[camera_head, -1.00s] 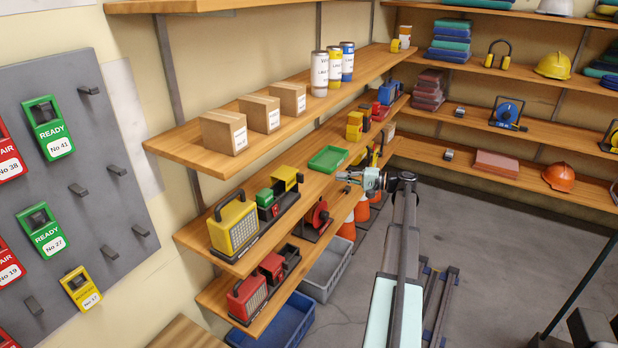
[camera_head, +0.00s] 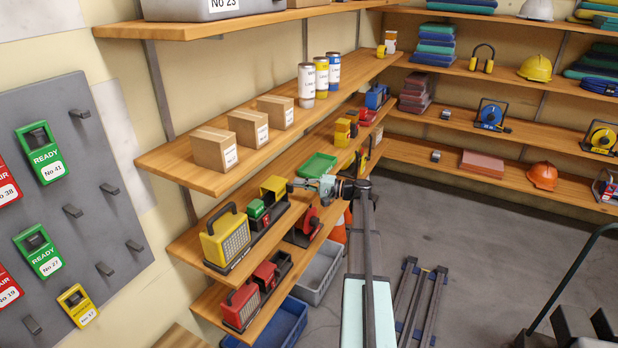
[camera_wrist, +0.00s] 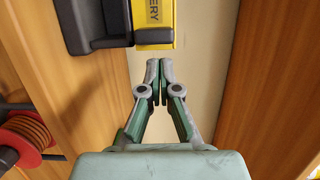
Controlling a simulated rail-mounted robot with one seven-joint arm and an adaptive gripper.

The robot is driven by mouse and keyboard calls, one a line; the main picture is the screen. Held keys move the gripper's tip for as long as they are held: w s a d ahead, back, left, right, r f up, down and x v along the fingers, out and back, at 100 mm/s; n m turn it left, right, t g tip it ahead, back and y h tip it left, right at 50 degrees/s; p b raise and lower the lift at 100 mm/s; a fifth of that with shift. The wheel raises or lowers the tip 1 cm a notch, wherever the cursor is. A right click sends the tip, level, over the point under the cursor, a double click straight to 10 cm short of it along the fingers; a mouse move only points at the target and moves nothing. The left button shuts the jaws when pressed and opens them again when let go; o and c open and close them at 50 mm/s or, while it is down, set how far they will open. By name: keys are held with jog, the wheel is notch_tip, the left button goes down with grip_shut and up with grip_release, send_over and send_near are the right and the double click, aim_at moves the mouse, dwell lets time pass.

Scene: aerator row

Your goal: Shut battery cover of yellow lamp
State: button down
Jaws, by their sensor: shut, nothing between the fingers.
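The yellow lamp (camera_head: 225,235) stands on the middle shelf, with a handle on top and a grille facing out. In the wrist view, a yellow part (camera_wrist: 154,38) with lettering ending in "ERY" sits against a dark body at the top. My gripper (camera_head: 291,186) is shut and empty near the yellow part; its fingertips (camera_wrist: 159,68) show a small gap below it in the wrist view.
A green tray (camera_head: 318,167) lies farther along the middle shelf (camera_head: 207,274). Boxes (camera_head: 213,149) stand on the shelf above.

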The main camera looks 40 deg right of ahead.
aim_at(278, 189)
jog(key=shift+s+a+f, duration=0.1)
jog(key=shift+s+a, duration=0.1)
jog(key=shift+a, duration=0.4)
jog(key=shift+s+a, duration=0.15)
jog(key=shift+a, duration=0.15)
jog(key=s+a+b, duration=0.1)
jog(key=a, duration=0.2)
jog(key=s+a+b, duration=0.2)
jog(key=a, duration=0.2)
jog(key=s+a+b, duration=0.2)
jog(key=a, duration=0.1)
jog(key=shift+a+f, duration=0.15)
jog(key=shift+a, duration=0.1)
jog(key=shift+w, duration=0.1)
